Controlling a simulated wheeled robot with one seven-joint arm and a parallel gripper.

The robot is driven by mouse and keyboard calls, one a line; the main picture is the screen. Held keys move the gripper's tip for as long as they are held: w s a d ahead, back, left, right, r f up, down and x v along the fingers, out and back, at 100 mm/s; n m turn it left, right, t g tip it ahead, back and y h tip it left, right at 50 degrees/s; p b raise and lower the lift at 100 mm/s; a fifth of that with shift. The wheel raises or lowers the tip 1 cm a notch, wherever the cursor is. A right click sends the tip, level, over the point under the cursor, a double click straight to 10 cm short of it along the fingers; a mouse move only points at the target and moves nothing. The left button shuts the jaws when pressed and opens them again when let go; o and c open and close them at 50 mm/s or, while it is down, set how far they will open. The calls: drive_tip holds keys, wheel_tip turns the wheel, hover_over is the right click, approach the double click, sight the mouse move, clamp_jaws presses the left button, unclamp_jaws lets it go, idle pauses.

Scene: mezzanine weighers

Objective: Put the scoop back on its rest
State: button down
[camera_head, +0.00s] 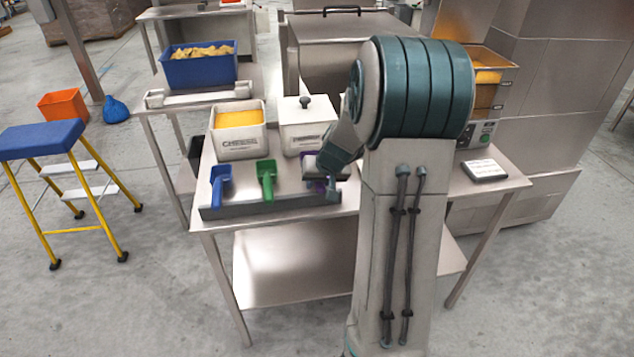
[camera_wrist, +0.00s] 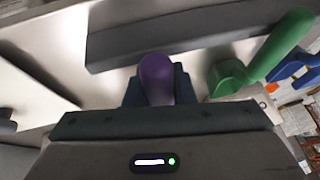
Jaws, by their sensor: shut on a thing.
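A purple scoop (camera_wrist: 156,78) is between the fingers of my gripper (camera_wrist: 158,90) in the wrist view, its rounded end pointing at the grey rest (camera_wrist: 150,35). In the head view my gripper (camera_head: 326,186) is low over the right end of the grey rest (camera_head: 270,207), mostly hidden by my arm. Only a sliver of the purple scoop shows there. Whether it touches the rest cannot be told. A green scoop (camera_head: 266,178) and a blue scoop (camera_head: 220,184) stand at the rest to the left.
Behind the rest on the steel table are a white bin (camera_head: 240,146) with yellow contents and a lidded white bin (camera_head: 306,130). A flat dark-edged device (camera_head: 484,170) lies to the right. The green scoop is close beside my gripper.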

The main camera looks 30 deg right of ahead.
drive_tip(key=shift+f+b, duration=0.35)
drive_tip(key=shift+b, duration=0.05)
drive_tip(key=shift+f+b, duration=0.3)
drive_tip(key=shift+b, duration=0.15)
drive_tip(key=c, duration=1.2)
unclamp_jaws()
drive_tip(key=shift+c, duration=0.2)
drive_tip(key=shift+r+p, duration=0.5)
drive_tip(key=shift+p, duration=0.15)
drive_tip(key=v, duration=1.1)
drive_tip(key=s+a+n+g, duration=0.3)
drive_tip(key=s+a, duration=1.3)
drive_tip(key=s, duration=0.4)
drive_tip(key=shift+a+r+n+p, duration=0.3)
drive_tip(key=shift+r+n+p, duration=0.05)
drive_tip(key=shift+n+p, duration=0.05)
drive_tip(key=shift+r, duration=0.1)
